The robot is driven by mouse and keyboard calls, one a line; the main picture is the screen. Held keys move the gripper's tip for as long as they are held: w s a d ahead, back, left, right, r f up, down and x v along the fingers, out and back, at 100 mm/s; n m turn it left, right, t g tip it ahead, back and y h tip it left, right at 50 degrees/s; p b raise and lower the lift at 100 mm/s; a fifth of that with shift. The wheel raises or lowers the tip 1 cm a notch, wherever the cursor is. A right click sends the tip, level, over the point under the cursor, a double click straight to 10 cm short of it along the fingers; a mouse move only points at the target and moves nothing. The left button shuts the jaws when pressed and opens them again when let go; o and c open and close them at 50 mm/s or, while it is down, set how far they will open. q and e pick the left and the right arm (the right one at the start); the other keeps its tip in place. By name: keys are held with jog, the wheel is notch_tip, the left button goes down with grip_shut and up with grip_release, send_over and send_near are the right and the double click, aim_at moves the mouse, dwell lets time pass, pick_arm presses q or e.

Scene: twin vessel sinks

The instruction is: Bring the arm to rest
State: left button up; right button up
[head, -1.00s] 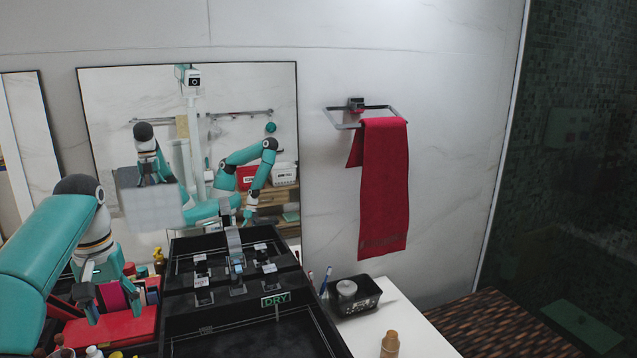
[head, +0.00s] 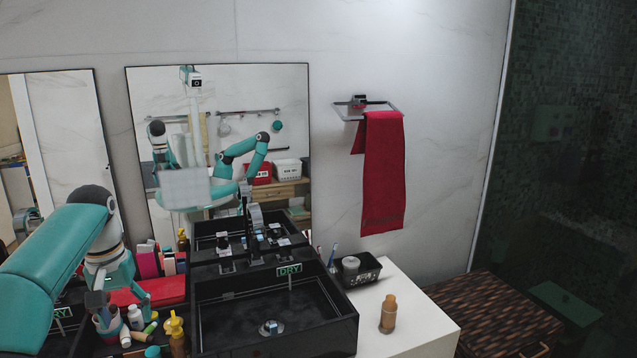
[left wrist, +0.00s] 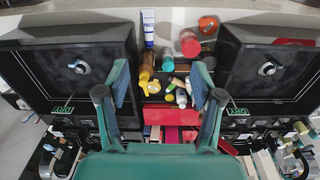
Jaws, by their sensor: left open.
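My left arm (head: 55,250) comes in from the left. Its left gripper (head: 122,298) points down over the counter between the two black sinks. In the left wrist view the left gripper (left wrist: 160,85) has its two fingers spread wide apart with nothing held. Bottles and tubes lie below and beyond the fingers, including a yellow-capped bottle (head: 175,330) and a blue-and-white tube (left wrist: 148,28). My right gripper shows directly in neither view; the mirror reflects my body and arms.
A black vessel sink (head: 340,305) with a DRY sign stands right of the gripper. Another sink (left wrist: 25,70) shows in the wrist view. A brown bottle (head: 388,315) and black basket (head: 370,273) stand on the white counter (head: 425,325). A red towel (head: 383,180) hangs on the wall.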

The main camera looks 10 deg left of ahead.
pick_arm(q)
jog(key=w+d+f+m+h+b, duration=0.1)
jog(key=d+f, duration=0.4)
jog(key=f, duration=0.5)
jog(key=w+d+f+m+b, duration=0.15)
jog(key=d+f, duration=0.35)
jog(key=f, duration=0.5)
jog(key=w+d+f+m+h+b, duration=0.1)
jog(key=d+f, duration=0.4)
jog(key=f, duration=0.5)
jog(key=s+d+f+h+b, duration=0.2)
jog(key=s+d+f, duration=0.65)
jog(key=f, duration=0.45)
jog(key=s+d+f+b, duration=0.1)
jog(key=s+d+f, duration=0.2)
jog(key=s, duration=0.5)
jog(key=s+d+f+b, duration=0.1)
jog(key=s+d+f, duration=0.2)
jog(key=s, duration=0.5)
jog(key=shift+d, duration=0.8)
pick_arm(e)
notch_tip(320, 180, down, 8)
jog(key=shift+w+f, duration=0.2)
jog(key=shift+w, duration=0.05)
